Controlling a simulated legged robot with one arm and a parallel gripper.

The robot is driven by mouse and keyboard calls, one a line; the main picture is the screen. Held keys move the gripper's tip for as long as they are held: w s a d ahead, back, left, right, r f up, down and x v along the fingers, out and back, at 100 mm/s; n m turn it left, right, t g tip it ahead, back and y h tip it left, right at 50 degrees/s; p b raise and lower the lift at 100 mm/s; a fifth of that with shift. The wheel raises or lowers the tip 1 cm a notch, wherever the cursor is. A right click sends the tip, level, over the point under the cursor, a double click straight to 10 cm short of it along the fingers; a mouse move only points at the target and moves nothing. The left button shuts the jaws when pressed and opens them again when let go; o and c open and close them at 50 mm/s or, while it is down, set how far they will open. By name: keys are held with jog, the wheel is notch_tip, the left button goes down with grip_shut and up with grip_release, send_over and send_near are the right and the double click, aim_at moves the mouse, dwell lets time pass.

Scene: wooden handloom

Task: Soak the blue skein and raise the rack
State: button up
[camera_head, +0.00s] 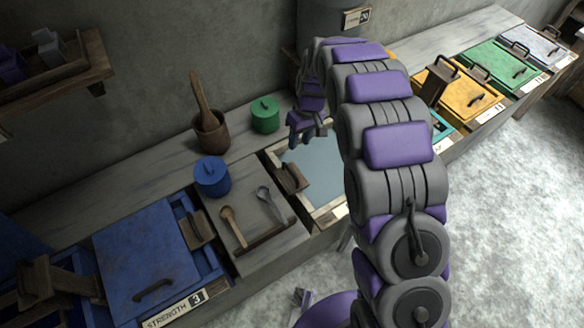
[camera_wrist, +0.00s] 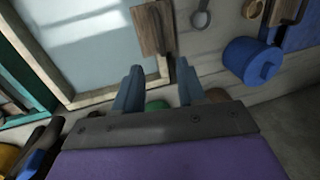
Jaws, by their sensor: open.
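No blue skein can be made out in either view. A wooden rack-like piece (camera_head: 291,178) sits at the left edge of an open vat of pale grey-blue liquid (camera_head: 318,168); it also shows in the wrist view (camera_wrist: 152,28). Similar wooden pieces stand by the blue lidded vat (camera_head: 197,228) and upright on the yellow vat (camera_head: 437,86). My gripper (camera_head: 308,137) is over the back edge of the open vat. In the wrist view my gripper (camera_wrist: 158,88) is open, its fingers apart with nothing held between them.
A blue jar (camera_head: 211,177), a green jar (camera_head: 265,115) and a mortar with pestle (camera_head: 211,128) stand on the counter. Spoons (camera_head: 232,226) lie left of the open vat. My arm hides the middle counter. The floor at right is clear.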

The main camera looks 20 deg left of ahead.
aim_at(291, 171)
jog(key=f, duration=0.4)
jog(key=s+a+f+b, duration=0.1)
jog(key=f, duration=0.4)
jog(key=s+f+b, duration=0.1)
jog(key=f, duration=0.3)
jog(key=shift+a+f, duration=0.3)
jog(key=shift+a, duration=0.1)
grip_shut()
